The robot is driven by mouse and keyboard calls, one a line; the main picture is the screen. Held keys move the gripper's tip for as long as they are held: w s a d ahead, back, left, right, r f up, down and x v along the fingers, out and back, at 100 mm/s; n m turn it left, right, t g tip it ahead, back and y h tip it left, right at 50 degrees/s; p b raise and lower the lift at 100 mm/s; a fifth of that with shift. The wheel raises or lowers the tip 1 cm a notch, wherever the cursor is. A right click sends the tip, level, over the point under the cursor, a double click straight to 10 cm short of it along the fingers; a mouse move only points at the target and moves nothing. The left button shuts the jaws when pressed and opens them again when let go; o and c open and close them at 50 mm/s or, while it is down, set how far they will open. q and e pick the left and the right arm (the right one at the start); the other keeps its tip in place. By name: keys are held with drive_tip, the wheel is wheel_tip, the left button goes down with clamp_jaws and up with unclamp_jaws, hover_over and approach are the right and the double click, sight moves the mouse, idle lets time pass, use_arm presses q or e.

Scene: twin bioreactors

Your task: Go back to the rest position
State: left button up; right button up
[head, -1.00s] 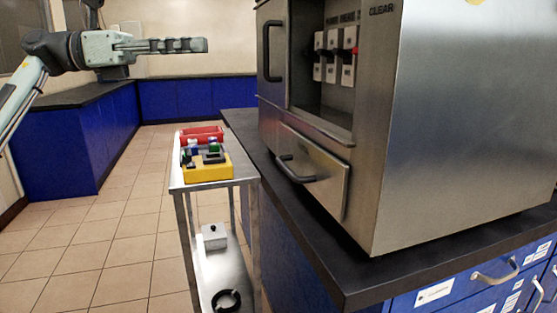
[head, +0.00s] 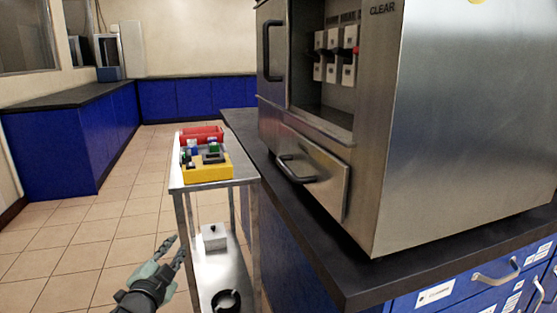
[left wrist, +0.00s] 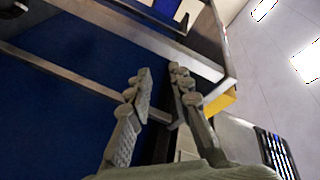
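My left gripper (head: 176,246) is low in the head view, left of the cart and pointing up the picture. In the left wrist view its two fingers (left wrist: 160,73) stand apart with nothing between them, so it is open and empty. The rest of the left arm is mostly out of the head view below. My right gripper is in neither view.
A metal cart (head: 180,180) stands close to the right of my left gripper, with a yellow bin (head: 208,174) and a red bin (head: 203,132) on top. A steel cabinet (head: 470,130) sits on the dark counter (head: 365,285). The tiled floor at left is clear.

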use_arm(q)
drive_tip(key=s+a+f+n+g+y, duration=0.2)
drive_tip(key=s+f+n+g, duration=0.2)
drive_tip(key=s+f, duration=0.6)
drive_tip(key=s+f+n+g, duration=0.2)
drive_tip(key=s+f+g, duration=0.3)
drive_tip(key=s+f, duration=0.4)
drive_tip(key=s+f+n+g, duration=0.3)
drive_tip(key=s+f, duration=0.7)
drive_tip(key=s, duration=0.7)
drive_tip(key=shift+f+g, duration=0.15)
drive_tip(key=shift+g, duration=0.75)
drive_tip(key=shift+d, duration=0.1)
